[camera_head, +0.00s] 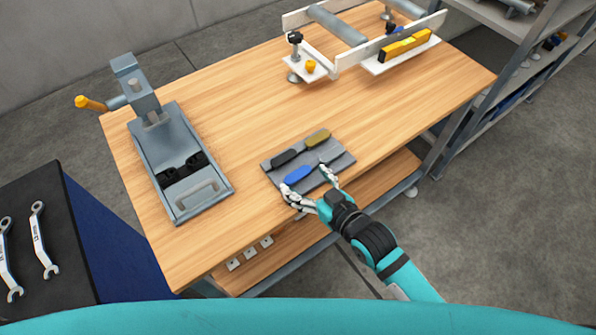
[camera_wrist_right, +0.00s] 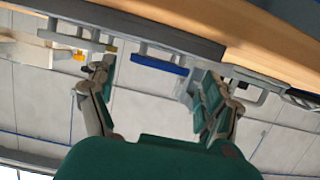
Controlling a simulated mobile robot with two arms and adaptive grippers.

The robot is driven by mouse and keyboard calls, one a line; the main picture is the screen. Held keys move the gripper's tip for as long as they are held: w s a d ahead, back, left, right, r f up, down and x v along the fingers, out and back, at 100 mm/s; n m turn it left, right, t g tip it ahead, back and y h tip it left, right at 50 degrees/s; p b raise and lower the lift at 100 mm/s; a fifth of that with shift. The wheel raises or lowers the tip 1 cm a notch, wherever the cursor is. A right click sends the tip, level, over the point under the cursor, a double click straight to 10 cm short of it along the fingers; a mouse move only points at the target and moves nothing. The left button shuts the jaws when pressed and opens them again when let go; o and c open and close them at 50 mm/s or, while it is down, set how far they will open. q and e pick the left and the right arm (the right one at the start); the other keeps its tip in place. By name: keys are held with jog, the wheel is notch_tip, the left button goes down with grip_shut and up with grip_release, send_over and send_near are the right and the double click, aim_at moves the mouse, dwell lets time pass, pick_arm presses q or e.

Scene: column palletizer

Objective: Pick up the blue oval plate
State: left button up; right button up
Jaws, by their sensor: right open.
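The blue oval plate (camera_head: 298,174) lies at the near side of a dark grey tray (camera_head: 343,162) on the wooden workbench. In the right wrist view the blue plate (camera_wrist_right: 160,64) shows edge-on, as a thin strip ahead of the gap between the fingers. My right gripper (camera_head: 309,187) is open at the tray's near edge, with one finger left of the blue plate and the other right of it. Nothing is held between the fingers. Whether a finger touches the plate cannot be told. My left gripper is not in view.
A black plate (camera_head: 284,157) and an olive-yellow plate (camera_head: 317,138) lie behind on the same tray. A grey press with an orange handle (camera_head: 91,103) stands left. A white frame with rollers (camera_head: 338,24) stands at the back. The bench (camera_head: 420,97) is clear right of the tray.

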jog(key=shift+x, duration=1.15)
jog(key=shift+s, duration=0.1)
jog(key=shift+d, duration=0.1)
jog(key=shift+c, duration=1.3)
jog(key=c, duration=0.8)
jog(key=shift+r, duration=0.1)
